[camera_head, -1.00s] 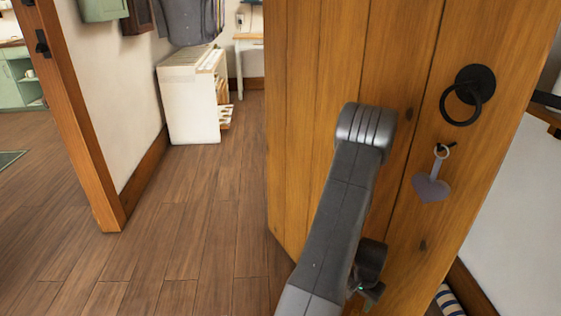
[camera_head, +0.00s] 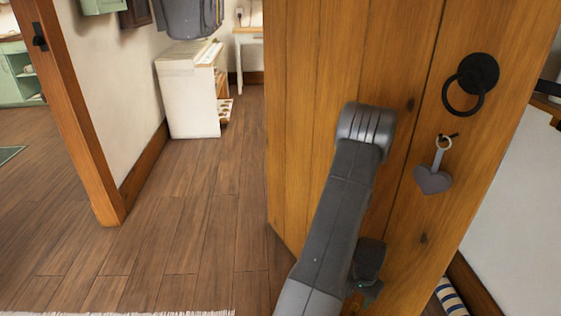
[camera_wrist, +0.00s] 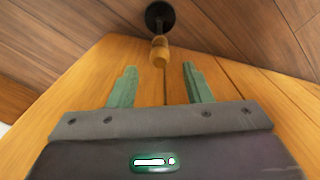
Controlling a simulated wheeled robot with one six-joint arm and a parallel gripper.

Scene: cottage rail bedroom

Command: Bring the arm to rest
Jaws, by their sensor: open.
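My arm (camera_head: 335,205) reaches up from the bottom of the head view, its grey elbow in front of an open wooden plank door (camera_head: 300,120). A dark part of my wrist shows low beside it, partly hidden by the arm. In the wrist view, my gripper (camera_wrist: 159,68) is open, with two green fingers apart and nothing held between them. Beyond the fingertips is a dark round fitting (camera_wrist: 160,16) with a tan knob-like end (camera_wrist: 160,52). I cannot tell whether the fingers touch anything.
The door bears a black ring handle (camera_head: 470,84) and a hanging grey heart tag (camera_head: 433,178). Left of it is a doorway with a wooden post (camera_head: 75,115), open plank floor (camera_head: 185,220) and a white cabinet (camera_head: 188,100). A pale rug edge (camera_head: 130,313) shows at the bottom.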

